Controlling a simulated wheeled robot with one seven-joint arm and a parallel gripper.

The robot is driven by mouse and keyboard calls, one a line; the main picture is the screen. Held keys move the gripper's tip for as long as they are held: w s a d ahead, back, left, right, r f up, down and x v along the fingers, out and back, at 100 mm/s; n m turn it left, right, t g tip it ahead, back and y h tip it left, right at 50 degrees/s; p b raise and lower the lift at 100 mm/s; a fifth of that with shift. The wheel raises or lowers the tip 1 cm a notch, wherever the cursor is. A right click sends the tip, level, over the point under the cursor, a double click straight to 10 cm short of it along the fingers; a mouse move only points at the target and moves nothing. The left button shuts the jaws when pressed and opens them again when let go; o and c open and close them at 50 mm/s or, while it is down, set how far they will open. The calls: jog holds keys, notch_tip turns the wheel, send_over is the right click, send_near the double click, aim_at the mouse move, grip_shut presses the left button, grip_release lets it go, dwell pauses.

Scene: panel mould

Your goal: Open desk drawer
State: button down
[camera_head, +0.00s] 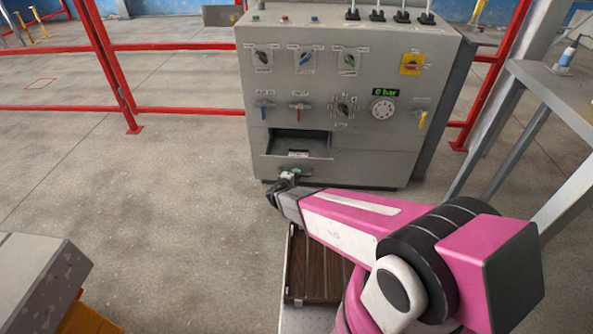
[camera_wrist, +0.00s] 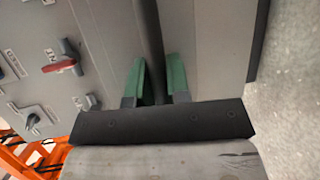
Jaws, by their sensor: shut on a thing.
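The drawer (camera_head: 318,172) is in the lower left of the grey panel (camera_head: 215,0) in the head view. Its front stands out from the panel, and a dark opening shows behind it, so it is partly open. A small pale item shows inside. My gripper (camera_head: 286,177) is at the drawer front, by the handle. In the wrist view the green fingers of my gripper (camera_wrist: 157,82) lie on both sides of a dark bar, the drawer handle (camera_wrist: 150,35), and are shut on it. The handle is mostly hidden by my gripper in the head view.
Knobs, a gauge (camera_head: 383,108) and levers cover the panel above the drawer. Red rails (camera_head: 118,80) stand behind. A grey table (camera_head: 560,95) is at the right, and a grey block (camera_head: 40,275) at the lower left. The floor left of the drawer is clear.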

jog(key=shift+s, duration=0.2)
jog(key=c, duration=1.1)
grip_release()
jog(key=shift+a, duration=0.1)
jog(key=v, duration=1)
jog(key=shift+s+a, duration=0.15)
jog(key=shift+s, duration=0.2)
